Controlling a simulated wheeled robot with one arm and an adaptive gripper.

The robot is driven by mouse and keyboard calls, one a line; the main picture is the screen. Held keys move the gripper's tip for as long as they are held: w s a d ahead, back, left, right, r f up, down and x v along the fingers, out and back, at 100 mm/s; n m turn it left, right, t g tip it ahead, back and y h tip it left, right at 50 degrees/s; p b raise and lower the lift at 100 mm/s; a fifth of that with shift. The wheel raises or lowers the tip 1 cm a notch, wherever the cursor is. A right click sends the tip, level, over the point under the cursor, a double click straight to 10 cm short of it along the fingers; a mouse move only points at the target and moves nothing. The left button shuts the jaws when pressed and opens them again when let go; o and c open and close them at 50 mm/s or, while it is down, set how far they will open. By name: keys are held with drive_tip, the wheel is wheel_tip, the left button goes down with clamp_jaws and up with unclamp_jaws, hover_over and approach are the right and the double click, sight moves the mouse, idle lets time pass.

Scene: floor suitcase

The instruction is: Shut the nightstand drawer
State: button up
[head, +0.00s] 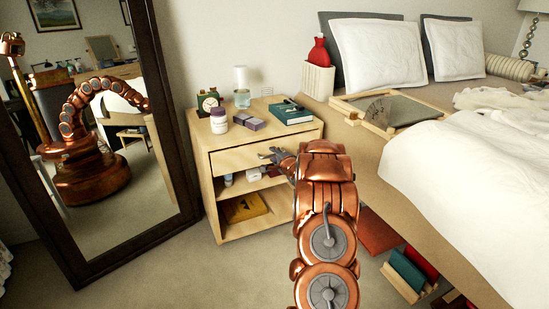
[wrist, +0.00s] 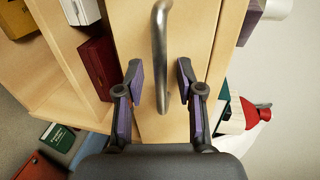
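The light wood nightstand (head: 213,190) stands against the wall between the mirror and the bed. Its drawer front (head: 235,159) is just below the top; how far it stands out from the body I cannot tell. My gripper (head: 270,157) is in front of the drawer and hides part of it. In the wrist view the drawer front (wrist: 195,35) shows close up with its curved metal handle (wrist: 159,45). My gripper (wrist: 161,80) is open there, one purple-padded finger on each side of the handle; contact cannot be made out.
A green book (head: 291,113), a purple-white jar (head: 218,120), a clock (head: 208,101) and a glass (head: 242,97) stand on the nightstand top. Open shelves below hold a yellow book (head: 243,207). A mirror (head: 163,130) leans left; the bed (head: 380,145) is right.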

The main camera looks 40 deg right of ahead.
clamp_jaws()
idle(0.4)
idle(0.4)
